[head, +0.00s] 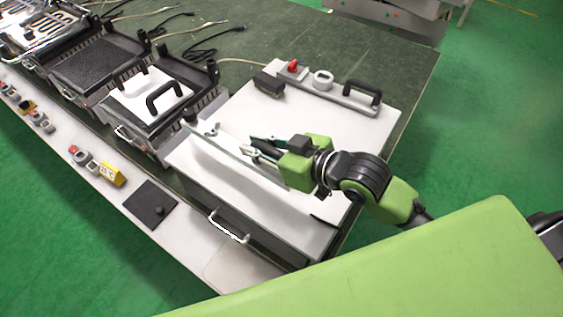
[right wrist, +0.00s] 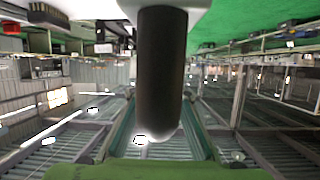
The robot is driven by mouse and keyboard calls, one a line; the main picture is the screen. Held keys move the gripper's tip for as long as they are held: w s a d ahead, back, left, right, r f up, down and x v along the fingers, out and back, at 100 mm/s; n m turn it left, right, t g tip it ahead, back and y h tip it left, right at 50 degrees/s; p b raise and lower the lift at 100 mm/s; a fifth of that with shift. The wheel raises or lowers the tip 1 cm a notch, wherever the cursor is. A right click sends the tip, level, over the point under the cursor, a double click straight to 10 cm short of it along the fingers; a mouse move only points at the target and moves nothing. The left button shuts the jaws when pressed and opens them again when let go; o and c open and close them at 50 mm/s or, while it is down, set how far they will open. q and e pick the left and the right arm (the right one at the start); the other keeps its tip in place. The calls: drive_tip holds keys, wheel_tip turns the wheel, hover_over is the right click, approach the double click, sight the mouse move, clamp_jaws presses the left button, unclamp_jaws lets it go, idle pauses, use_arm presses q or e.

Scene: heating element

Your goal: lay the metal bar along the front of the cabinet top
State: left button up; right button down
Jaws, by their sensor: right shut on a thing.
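The cabinet (head: 365,125) has a broad white top with a drawer front below it. A long, thin, pale metal bar (head: 225,147) shows at the front part of this top, running roughly along the front edge. I cannot tell whether it touches the top. My right gripper (head: 254,148) is over the top, just behind the bar, shut on it. A dark rounded cylinder (right wrist: 160,75) fills the middle of the right wrist view, between the finger sides; the bar cannot be made out there. My left gripper is not in view.
At the back of the top are a black handle (head: 362,93), a red switch (head: 293,68) and a dark block (head: 269,84). Cooking units (head: 155,98) stand to the left. A silver drawer handle (head: 229,228) sticks out in front. The right part of the top is clear.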

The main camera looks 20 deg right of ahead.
drive_tip(key=d+f, duration=0.1)
drive_tip(key=f, duration=0.1)
drive_tip(key=s+d+f, duration=0.1)
drive_tip(key=d+f, duration=0.1)
drive_tip(key=f, duration=0.1)
drive_tip(key=d+f, duration=0.2)
drive_tip(key=f, duration=0.1)
drive_tip(key=shift+s+f+p, duration=0.1)
drive_tip(key=shift+s+p, duration=0.1)
drive_tip(key=shift+p, duration=0.15)
drive_tip(key=shift+f, duration=0.35)
drive_tip(key=shift+f, duration=0.15)
drive_tip(key=c, duration=1.9)
unclamp_jaws()
drive_tip(key=shift+v, duration=6.05)
